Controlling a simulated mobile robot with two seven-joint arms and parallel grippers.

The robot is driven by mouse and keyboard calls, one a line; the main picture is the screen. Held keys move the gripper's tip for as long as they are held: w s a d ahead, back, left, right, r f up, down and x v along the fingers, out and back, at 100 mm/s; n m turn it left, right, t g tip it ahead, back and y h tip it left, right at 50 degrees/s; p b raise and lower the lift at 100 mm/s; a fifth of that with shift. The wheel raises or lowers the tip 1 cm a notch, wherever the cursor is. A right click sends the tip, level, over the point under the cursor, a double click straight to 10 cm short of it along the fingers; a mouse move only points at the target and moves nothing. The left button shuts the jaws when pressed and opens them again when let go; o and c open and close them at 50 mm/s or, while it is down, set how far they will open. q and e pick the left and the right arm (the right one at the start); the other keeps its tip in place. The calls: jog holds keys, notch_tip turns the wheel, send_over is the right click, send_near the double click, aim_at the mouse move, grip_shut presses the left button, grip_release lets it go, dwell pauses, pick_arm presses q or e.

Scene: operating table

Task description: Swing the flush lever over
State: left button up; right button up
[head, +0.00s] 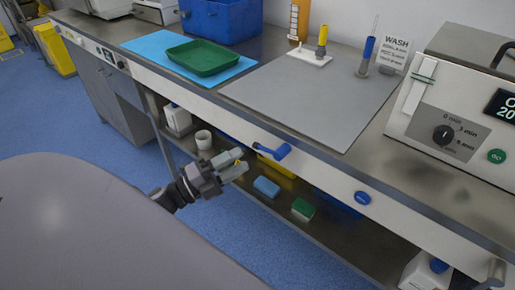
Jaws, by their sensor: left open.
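My right gripper is not in view.
A round blue knob (362,198) is on the front panel to the right. The lower shelf holds a white cup (203,139), a blue sponge (266,187) and a green block (303,209). On top are a green tray (204,57) and a grey mat (310,95).

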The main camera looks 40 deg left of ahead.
aim_at(259, 149)
pick_arm(q)
jog(key=shift+p+x, duration=0.45)
jog(key=shift+x, duration=2.6)
grip_shut()
